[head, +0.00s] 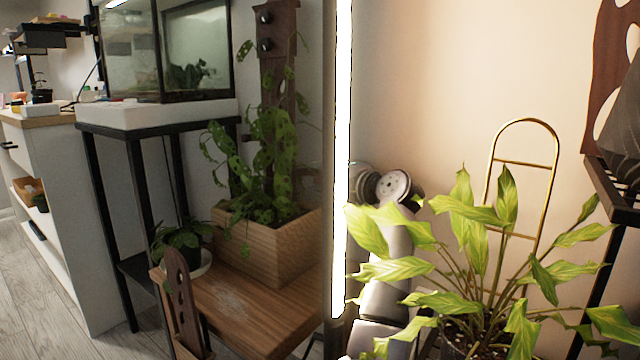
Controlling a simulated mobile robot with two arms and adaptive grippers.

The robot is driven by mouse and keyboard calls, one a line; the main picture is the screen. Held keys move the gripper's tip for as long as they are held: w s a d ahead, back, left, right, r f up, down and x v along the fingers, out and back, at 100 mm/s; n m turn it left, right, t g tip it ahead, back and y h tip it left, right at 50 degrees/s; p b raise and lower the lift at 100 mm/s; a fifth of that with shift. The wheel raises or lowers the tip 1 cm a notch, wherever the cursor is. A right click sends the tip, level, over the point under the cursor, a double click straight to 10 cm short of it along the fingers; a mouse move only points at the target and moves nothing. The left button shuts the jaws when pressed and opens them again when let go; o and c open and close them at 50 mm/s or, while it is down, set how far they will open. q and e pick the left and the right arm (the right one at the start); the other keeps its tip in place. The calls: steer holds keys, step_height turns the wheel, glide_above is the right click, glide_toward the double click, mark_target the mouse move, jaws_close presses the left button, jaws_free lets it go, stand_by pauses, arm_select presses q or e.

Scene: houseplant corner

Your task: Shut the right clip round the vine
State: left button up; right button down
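A leafy green plant (480,250) fills the lower right of the head view. A gold hoop trellis (556,168) with crossbars rises behind its leaves. A climbing plant (270,150) grows up a brown wooden board at centre left; I cannot tell which plant is the vine. I cannot make out a clip on either one. My grey arm comes down just left of the leafy plant, and the low part by my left gripper (374,337) is partly behind leaves. Its fingers cannot be made out. My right gripper does not show.
A glass tank (196,52) sits on a black stand behind. A bright vertical light strip (342,130) divides the view. A dark shelf (612,190) stands at right.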

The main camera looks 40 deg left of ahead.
arm_select(q)
steer(key=shift+c, duration=0.3)
jaws_close()
stand_by(0.6)
